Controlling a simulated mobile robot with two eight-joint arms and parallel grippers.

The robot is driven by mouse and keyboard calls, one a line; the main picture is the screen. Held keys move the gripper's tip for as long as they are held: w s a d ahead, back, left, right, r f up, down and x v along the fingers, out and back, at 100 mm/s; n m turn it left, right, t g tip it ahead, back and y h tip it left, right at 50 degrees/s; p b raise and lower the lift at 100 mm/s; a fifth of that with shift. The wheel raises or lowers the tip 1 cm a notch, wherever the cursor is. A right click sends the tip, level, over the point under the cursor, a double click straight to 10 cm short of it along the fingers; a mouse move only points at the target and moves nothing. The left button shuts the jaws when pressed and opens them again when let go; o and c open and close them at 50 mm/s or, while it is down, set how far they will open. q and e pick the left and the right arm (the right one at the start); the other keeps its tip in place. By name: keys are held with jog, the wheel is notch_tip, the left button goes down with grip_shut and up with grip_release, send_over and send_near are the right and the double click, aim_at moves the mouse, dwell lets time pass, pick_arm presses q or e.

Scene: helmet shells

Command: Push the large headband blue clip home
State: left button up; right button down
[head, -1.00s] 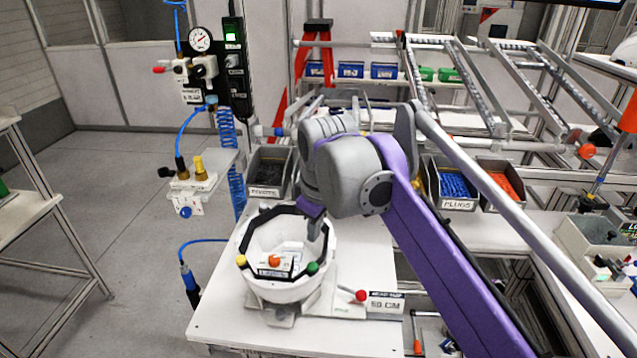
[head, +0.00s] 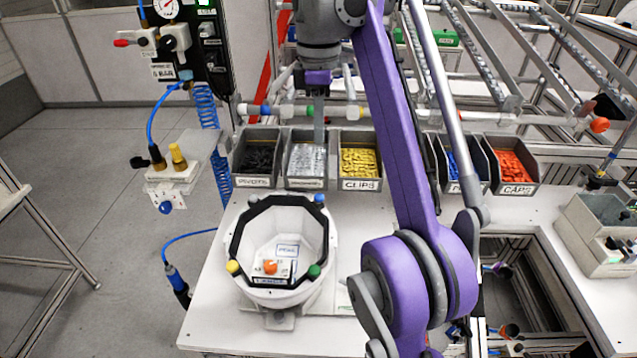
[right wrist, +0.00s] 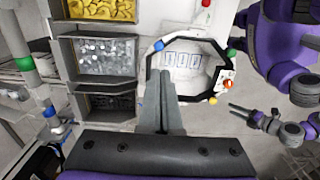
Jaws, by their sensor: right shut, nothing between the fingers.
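The white helmet shell (head: 285,292) stands on a fixture, with the black headband ring (head: 238,235) around its rim. The blue clip (head: 319,199) sits at the ring's back right corner; how deep it sits I cannot tell. It also shows in the right wrist view (right wrist: 159,45). My right gripper (head: 319,138) is shut and empty, behind the shell and in front of the silver-filled bin. In the right wrist view, my left gripper (right wrist: 238,113) is open beside the shell.
Bins of black parts (head: 257,156), silver parts (head: 307,160), yellow clips (head: 359,162) and orange caps (head: 511,165) line the back of the white bench (head: 210,325). A pneumatic fitting block (head: 174,180) stands left of the shell. My right arm crosses the middle.

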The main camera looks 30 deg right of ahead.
aim_at(319, 196)
notch_tip(319, 196, down, 13)
jog(key=b, duration=0.4)
jog(key=shift+w+r+b, duration=0.1)
jog(key=shift+b, duration=0.2)
pick_arm(q)
jog(key=s+f, duration=0.3)
jog(key=f, duration=0.4)
jog(key=shift+s+g, duration=0.15)
jog(key=shift+g, duration=0.25)
pick_arm(e)
jog(key=shift+f, duration=0.65)
pick_arm(q)
jog(key=shift+f, duration=0.1)
